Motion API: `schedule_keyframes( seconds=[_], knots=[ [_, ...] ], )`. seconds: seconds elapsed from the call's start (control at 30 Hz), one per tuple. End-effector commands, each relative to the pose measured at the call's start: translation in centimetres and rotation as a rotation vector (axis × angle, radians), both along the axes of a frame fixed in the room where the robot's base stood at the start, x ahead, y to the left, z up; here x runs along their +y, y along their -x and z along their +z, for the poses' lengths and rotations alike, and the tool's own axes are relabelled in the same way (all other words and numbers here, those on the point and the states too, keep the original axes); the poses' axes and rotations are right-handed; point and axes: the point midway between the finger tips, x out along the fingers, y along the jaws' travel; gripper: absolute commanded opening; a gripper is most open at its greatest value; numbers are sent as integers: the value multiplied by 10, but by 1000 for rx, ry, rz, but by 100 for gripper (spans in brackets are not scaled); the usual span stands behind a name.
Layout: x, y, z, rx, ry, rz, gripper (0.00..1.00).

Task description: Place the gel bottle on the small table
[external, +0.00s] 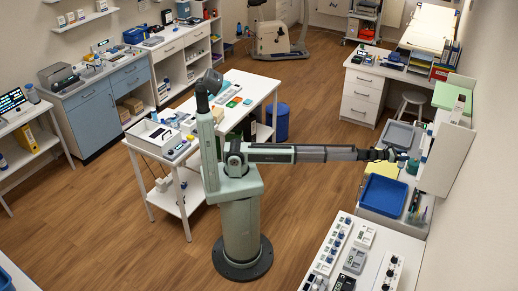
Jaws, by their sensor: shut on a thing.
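My arm stretches right, and my gripper (393,156) is over the counter along the right wall. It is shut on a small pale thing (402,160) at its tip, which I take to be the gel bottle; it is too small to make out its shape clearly. A teal item (412,168) stands close beside it. A white table (262,86) with a lower shelf stands left of my base, away from the gripper; I cannot tell whether it is the small table. Its top holds several boxes and devices, with some bare surface at its far right end.
A blue tray (383,194) and a grey tray (399,136) lie on the right counter near my gripper. A white panel (445,160) rises to the right. A device-covered table (352,262) is in front. A stool (413,101) stands behind. The middle floor is open.

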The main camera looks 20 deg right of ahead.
Motion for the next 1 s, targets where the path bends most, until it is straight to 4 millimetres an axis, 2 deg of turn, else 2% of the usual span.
schedule_keyframes(
  seconds=[1.0],
  knots=[
    [-11,8,1,-1,4,-14,8]
  ],
)
